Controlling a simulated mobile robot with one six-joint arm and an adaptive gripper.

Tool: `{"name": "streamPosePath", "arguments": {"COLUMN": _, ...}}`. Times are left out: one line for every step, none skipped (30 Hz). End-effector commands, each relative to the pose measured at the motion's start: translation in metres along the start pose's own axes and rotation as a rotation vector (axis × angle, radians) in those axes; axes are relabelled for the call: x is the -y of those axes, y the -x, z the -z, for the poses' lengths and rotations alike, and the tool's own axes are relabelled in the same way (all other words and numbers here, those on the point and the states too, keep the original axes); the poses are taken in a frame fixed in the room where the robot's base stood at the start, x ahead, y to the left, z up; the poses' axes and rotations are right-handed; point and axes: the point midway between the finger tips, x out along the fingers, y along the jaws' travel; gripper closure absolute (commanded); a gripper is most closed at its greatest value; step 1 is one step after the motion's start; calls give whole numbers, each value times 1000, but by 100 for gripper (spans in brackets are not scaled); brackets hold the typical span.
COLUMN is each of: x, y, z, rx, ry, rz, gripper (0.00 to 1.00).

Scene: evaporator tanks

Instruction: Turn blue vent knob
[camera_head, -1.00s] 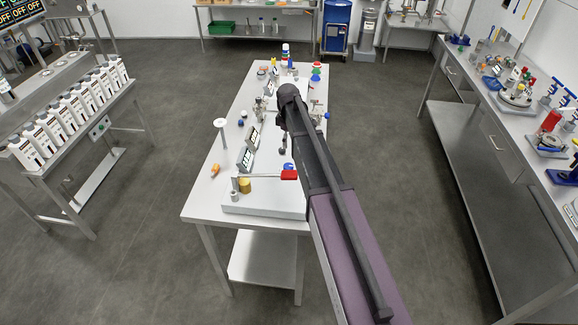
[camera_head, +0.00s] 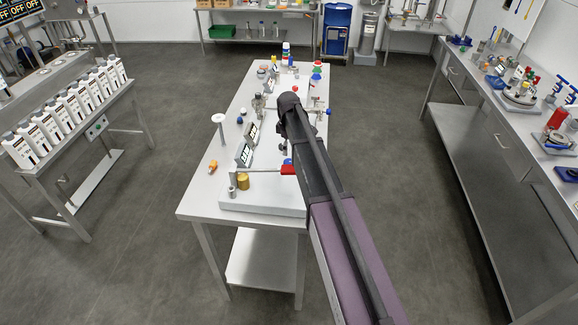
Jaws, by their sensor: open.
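A small blue knob (camera_head: 288,162) shows at the left edge of my arm, above a red-handled lever (camera_head: 287,170). Part of it is hidden by the arm. Other small blue knobs stand farther back, one left (camera_head: 240,120) and one right of my arm (camera_head: 328,111). I cannot tell which is the vent knob. My arm reaches over the middle of the table (camera_head: 197,205). My gripper (camera_head: 284,145) is a small dark shape beside the arm, mostly hidden, above and near the blue knob. No held thing shows, and contact cannot be told.
Small display panels (camera_head: 244,154) and a white-topped post (camera_head: 220,128) stand left. The right bench (camera_head: 470,120) is across an open floor aisle.

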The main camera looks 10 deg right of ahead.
Motion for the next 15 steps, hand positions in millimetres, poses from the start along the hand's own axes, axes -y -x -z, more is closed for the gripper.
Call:
{"name": "streamPosePath", "arguments": {"x": 0, "y": -8, "z": 0, "rx": 0, "ry": 0, "rz": 0, "gripper": 7}}
{"name": "streamPosePath", "arguments": {"x": 0, "y": -11, "z": 0, "rx": 0, "ry": 0, "rz": 0, "gripper": 7}}
{"name": "streamPosePath", "arguments": {"x": 0, "y": -14, "z": 0, "rx": 0, "ry": 0, "rz": 0, "gripper": 7}}
{"name": "streamPosePath", "arguments": {"x": 0, "y": -16, "z": 0, "rx": 0, "ry": 0, "rz": 0, "gripper": 7}}
{"name": "streamPosePath", "arguments": {"x": 0, "y": -18, "z": 0, "rx": 0, "ry": 0, "rz": 0, "gripper": 7}}
{"name": "streamPosePath", "arguments": {"x": 0, "y": -21, "z": 0, "rx": 0, "ry": 0, "rz": 0, "gripper": 7}}
{"name": "streamPosePath", "arguments": {"x": 0, "y": -24, "z": 0, "rx": 0, "ry": 0, "rz": 0, "gripper": 7}}
{"name": "streamPosePath", "arguments": {"x": 0, "y": -26, "z": 0, "rx": 0, "ry": 0, "rz": 0, "gripper": 7}}
{"name": "streamPosePath", "arguments": {"x": 0, "y": -29, "z": 0, "rx": 0, "ry": -1, "rz": 0, "gripper": 7}}
{"name": "streamPosePath", "arguments": {"x": 0, "y": -31, "z": 0, "rx": 0, "ry": -1, "rz": 0, "gripper": 7}}
{"name": "streamPosePath", "arguments": {"x": 0, "y": -34, "z": 0, "rx": 0, "ry": -1, "rz": 0, "gripper": 7}}
{"name": "streamPosePath", "arguments": {"x": 0, "y": -37, "z": 0, "rx": 0, "ry": -1, "rz": 0, "gripper": 7}}
{"name": "streamPosePath", "arguments": {"x": 0, "y": -39, "z": 0, "rx": 0, "ry": -1, "rz": 0, "gripper": 7}}
{"name": "streamPosePath", "arguments": {"x": 0, "y": -41, "z": 0, "rx": 0, "ry": -1, "rz": 0, "gripper": 7}}
{"name": "streamPosePath", "arguments": {"x": 0, "y": -44, "z": 0, "rx": 0, "ry": -1, "rz": 0, "gripper": 7}}
